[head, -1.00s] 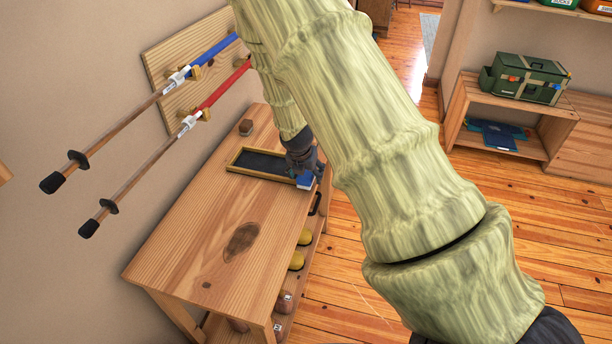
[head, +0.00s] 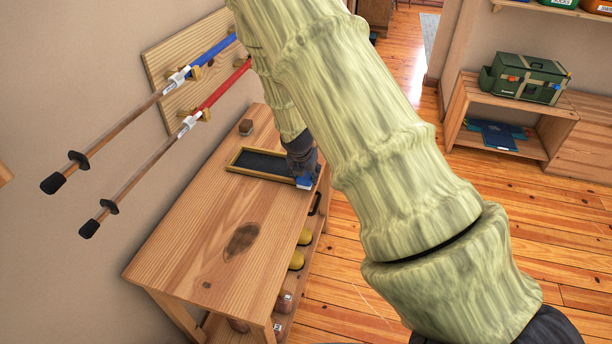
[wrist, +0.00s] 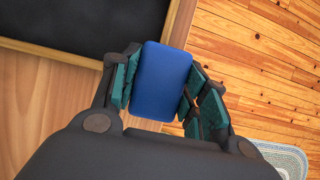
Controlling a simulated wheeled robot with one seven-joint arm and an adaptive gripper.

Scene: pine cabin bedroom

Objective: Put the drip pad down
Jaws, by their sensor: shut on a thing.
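My gripper (wrist: 160,88) is shut on a blue block-like pad (wrist: 161,82), which seems to be the drip pad. Its rounded blue top faces the wrist camera, between the green-lined fingers. In the head view the pad (head: 304,183) shows a pale side and is at the right end of a wood-framed black tray (head: 232,158), by the bench's right edge. My gripper (head: 303,170) is above it there. The tray also shows in the wrist view (wrist: 60,48), left of the pad. I cannot tell whether the pad touches the tray or bench.
The wooden bench (head: 200,235) is clear in front of the tray, with a dark knot. Two trekking poles (head: 140,171) hang on the wall at left. A low shelf (head: 553,134) with a green toolbox (head: 527,78) stands at right.

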